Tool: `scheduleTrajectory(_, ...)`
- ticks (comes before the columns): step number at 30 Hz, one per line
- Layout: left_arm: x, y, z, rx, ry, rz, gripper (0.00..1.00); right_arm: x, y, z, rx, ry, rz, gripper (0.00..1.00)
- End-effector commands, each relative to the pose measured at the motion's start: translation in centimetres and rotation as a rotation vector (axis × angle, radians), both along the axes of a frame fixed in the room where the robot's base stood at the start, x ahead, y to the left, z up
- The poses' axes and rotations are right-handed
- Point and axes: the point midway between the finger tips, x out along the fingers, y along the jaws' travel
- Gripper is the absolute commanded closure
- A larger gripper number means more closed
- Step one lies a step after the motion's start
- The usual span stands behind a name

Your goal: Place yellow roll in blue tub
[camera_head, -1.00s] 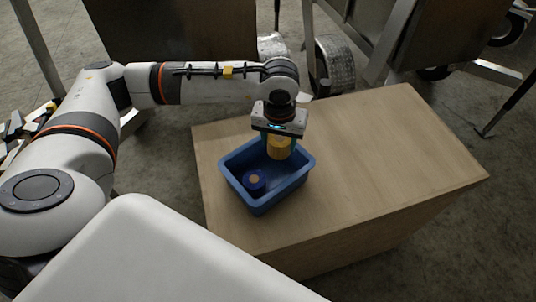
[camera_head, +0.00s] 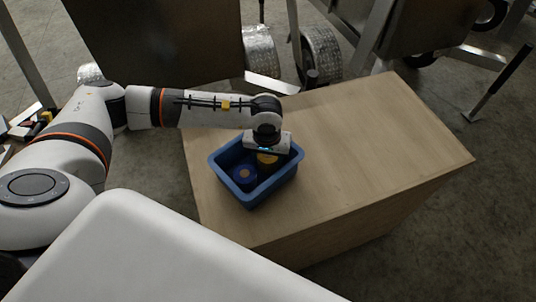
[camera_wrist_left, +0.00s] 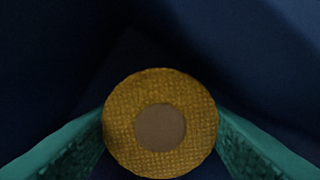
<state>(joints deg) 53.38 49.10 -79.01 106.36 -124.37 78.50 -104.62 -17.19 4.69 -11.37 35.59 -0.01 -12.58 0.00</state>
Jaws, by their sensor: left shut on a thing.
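The blue tub (camera_head: 262,192) stands on the wooden box top. My left gripper (camera_head: 267,160) points down into the tub's far right part. It is shut on the yellow roll (camera_head: 266,159), which is low inside the tub and partly hidden by the gripper and wrist. In the left wrist view the yellow roll (camera_wrist_left: 122,118) shows end-on with a brown round core, between two green fingers. Whether the roll touches the tub floor cannot be told. My right gripper is not in view.
The wooden box top (camera_head: 350,150) is clear to the right. Trailers with wheels (camera_head: 322,52) stand behind on the concrete floor.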

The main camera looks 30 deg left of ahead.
Motion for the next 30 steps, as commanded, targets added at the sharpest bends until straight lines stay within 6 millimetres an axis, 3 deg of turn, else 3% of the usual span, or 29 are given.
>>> scheduleTrajectory(2, 0.0, 0.0, -0.3, 0.000, -0.001, 0.000, 0.71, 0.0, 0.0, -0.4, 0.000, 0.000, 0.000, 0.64)
scheduleTrajectory(3, 0.0, 0.0, -0.3, 0.000, 0.000, 0.000, 0.45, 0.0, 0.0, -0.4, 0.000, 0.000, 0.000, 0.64)
scheduleTrajectory(7, 0.0, 0.0, -0.2, 0.000, 0.000, 0.001, 0.25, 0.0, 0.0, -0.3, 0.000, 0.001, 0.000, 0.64)
scheduleTrajectory(19, 0.0, 0.0, 0.5, 0.000, -0.002, 0.000, 0.25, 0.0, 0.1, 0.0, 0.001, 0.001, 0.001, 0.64)
scheduleTrajectory(30, -0.8, -0.3, 7.9, -0.001, -0.006, 0.000, 0.25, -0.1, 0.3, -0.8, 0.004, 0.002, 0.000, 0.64)
